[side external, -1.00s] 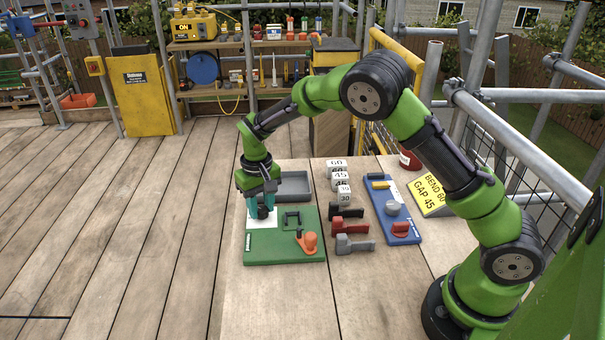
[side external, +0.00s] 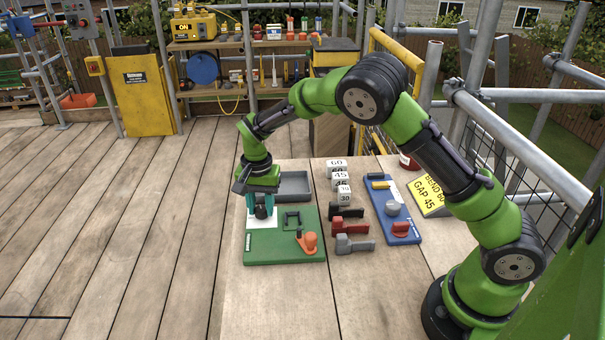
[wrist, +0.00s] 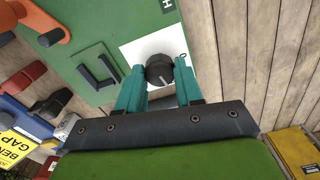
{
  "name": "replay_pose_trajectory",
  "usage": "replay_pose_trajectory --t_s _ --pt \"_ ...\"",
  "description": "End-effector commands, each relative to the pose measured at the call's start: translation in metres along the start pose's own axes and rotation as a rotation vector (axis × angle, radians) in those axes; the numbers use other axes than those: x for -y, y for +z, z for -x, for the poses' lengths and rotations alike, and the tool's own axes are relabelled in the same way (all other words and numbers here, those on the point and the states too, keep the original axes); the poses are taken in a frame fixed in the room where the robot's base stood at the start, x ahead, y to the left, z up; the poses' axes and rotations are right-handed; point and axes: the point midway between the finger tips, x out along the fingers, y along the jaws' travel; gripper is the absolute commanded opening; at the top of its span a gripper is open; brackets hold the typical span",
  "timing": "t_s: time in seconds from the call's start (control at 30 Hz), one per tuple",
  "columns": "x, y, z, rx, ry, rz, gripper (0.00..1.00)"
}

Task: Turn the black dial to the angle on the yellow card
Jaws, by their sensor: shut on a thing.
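The black dial (wrist: 158,72) sits on a white square on the green board (side external: 285,255). It has a pale pointer line on its face. My gripper (wrist: 158,80) is shut on the dial, with one teal finger on each side of it. In the side view my gripper (side external: 261,208) points down at the board, and the dial is mostly hidden between the fingers. The yellow card (side external: 434,194) stands at the right of the table and reads "BEND 60" and "GAP 45".
On the board are a black U-shaped handle (side external: 291,218) and an orange lever (side external: 308,241). Right of it lie black, red and grey handled pieces, white numbered blocks (side external: 338,175) and a blue board (side external: 394,210). A grey tray (side external: 293,184) lies behind my gripper.

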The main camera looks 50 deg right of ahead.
Motion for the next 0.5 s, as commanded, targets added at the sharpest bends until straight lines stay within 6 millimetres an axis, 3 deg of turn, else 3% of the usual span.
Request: replay_pose_trajectory --t_s 0.5 --pt "0.0000 -0.0004 0.0011 0.000 -0.001 -0.034 0.05"
